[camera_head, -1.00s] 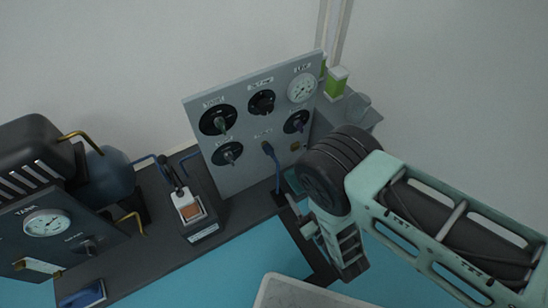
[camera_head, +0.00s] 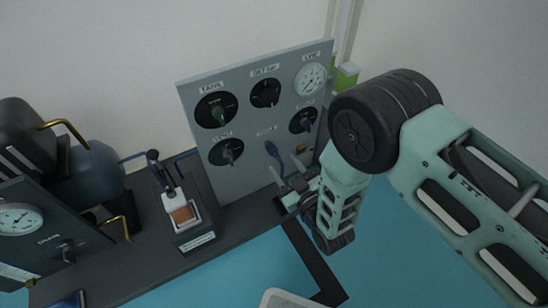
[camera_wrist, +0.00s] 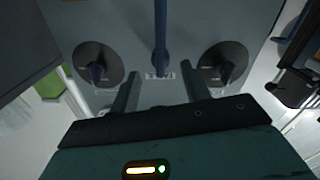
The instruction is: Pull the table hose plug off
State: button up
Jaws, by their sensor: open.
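The table hose plug, at the end of a blue hose (camera_head: 273,152), sits at the lower middle of the grey panel (camera_head: 243,165), and the hose hangs down from it. The hose also shows in the wrist view (camera_wrist: 160,35), running up from beside a small label. My gripper (camera_head: 288,187) is low in front of the panel, near the hose. In the wrist view my gripper (camera_wrist: 161,70) is open, with one finger on each side of the hose line. I cannot tell whether either finger touches the plug, and its tip is hard to make out.
Black knobs (camera_head: 216,110) and a white gauge (camera_head: 310,78) are on the panel. Two knobs flank the hose in the wrist view (camera_wrist: 98,65). A small tray stand (camera_head: 181,213) and a blue tank (camera_head: 92,178) stand left. The blue tabletop in front is mostly clear.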

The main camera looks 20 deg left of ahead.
aim_at(275, 153)
jog(key=b+x, duration=0.2)
jog(key=x, duration=0.4)
jog(key=shift+w+a, duration=0.1)
grip_shut()
jog(key=shift+s+d+r, duration=0.1)
jog(key=shift+s+d, duration=0.2)
jog(key=shift+d, duration=0.1)
jog(key=shift+p+v, duration=0.8)
jog(key=shift+v, duration=0.4)
grip_release()
jog(key=shift+d, duration=0.1)
